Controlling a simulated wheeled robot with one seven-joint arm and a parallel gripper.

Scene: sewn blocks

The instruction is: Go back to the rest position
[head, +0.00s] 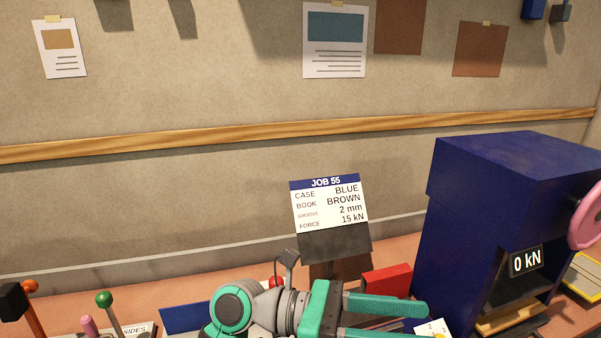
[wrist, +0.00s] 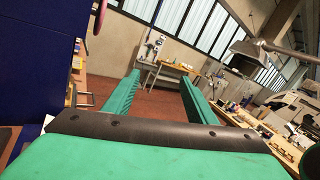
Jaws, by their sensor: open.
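My gripper (head: 386,319) is low in the head view, over the bench and pointing right, with its two green fingers apart and nothing between them. In the wrist view my gripper (wrist: 160,92) also shows its two fingers spread, with only the room's floor and a far bench seen between them. The wrist camera looks out sideways along the room.
A blue press (head: 480,215) with a "0 kN" display and a pink wheel (head: 585,222) stands right of my gripper. A job card (head: 329,204) stands behind it, beside a red block (head: 387,283). Coloured-knob levers (head: 105,300) are at lower left.

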